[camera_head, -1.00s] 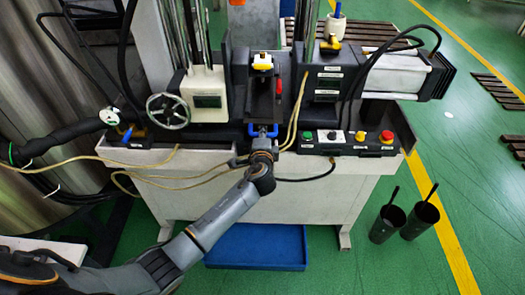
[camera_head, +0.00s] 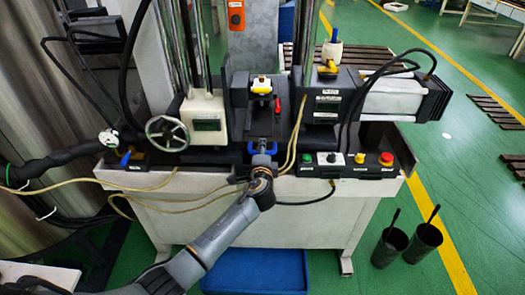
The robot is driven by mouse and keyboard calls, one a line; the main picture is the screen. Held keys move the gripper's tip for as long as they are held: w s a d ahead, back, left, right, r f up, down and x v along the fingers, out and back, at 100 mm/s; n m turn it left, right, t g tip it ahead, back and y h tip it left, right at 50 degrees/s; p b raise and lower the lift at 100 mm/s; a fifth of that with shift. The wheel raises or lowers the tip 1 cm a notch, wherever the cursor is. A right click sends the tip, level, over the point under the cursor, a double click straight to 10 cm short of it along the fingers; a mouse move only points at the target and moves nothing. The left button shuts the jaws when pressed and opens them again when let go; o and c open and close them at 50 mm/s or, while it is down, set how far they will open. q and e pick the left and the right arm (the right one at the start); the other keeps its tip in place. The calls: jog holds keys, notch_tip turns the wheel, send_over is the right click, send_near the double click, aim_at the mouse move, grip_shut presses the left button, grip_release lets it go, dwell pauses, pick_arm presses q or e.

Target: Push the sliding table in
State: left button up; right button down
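The sliding table (camera_head: 261,122) is a dark narrow slide at the middle of the machine, with a yellow and white piece (camera_head: 262,86) at its far end. A blue handle (camera_head: 250,148) is at its front edge. My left gripper (camera_head: 262,151) is at this handle, at the end of my grey arm coming from the lower left. The fingers are small and dark against the handle, so I cannot tell whether they are shut on it or only touch it. My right gripper is not in view.
A handwheel (camera_head: 167,133) is left of the slide. A button panel (camera_head: 346,163) is at the front right. Yellow hoses cross the machine front. A blue tray (camera_head: 258,273) lies on the floor below. Two dark cups (camera_head: 389,248) stand at the right, with clear green floor around them.

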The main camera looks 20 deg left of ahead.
pick_arm(q)
jog(key=shift+s, duration=0.1)
jog(key=v, duration=1.1)
jog(key=shift+s+d, duration=0.2)
jog(key=shift+s, duration=0.15)
jog(key=shift+r, duration=0.1)
jog(key=s+a+f+n+g+h, duration=0.1)
jog(key=s+f+g, duration=0.3)
jog(key=f, duration=0.8)
jog(key=s+f+n+g+h, duration=0.1)
jog(key=s+f+n, duration=0.1)
jog(key=s+f, duration=0.65)
jog(key=s+a+f+n+g+h, duration=0.1)
jog(key=s+f+g, duration=0.2)
jog(key=f, duration=1.2)
jog(key=s+a+f+n+g, duration=0.1)
jog(key=s+f, duration=0.4)
jog(key=s, duration=0.7)
jog(key=s+a+f+n+g, duration=0.1)
jog(key=s+f+n+g, duration=0.2)
jog(key=s+f, duration=0.3)
jog(key=s+a+f+n+g+h, duration=0.1)
jog(key=s+f+n, duration=0.3)
jog(key=s, duration=1.3)
notch_tip(320, 180, down, 2)
jog(key=shift+s+a+f+g, duration=0.2)
jog(key=shift+s+a+g, duration=0.2)
jog(key=shift+g, duration=0.1)
jog(key=shift+w, duration=0.1)
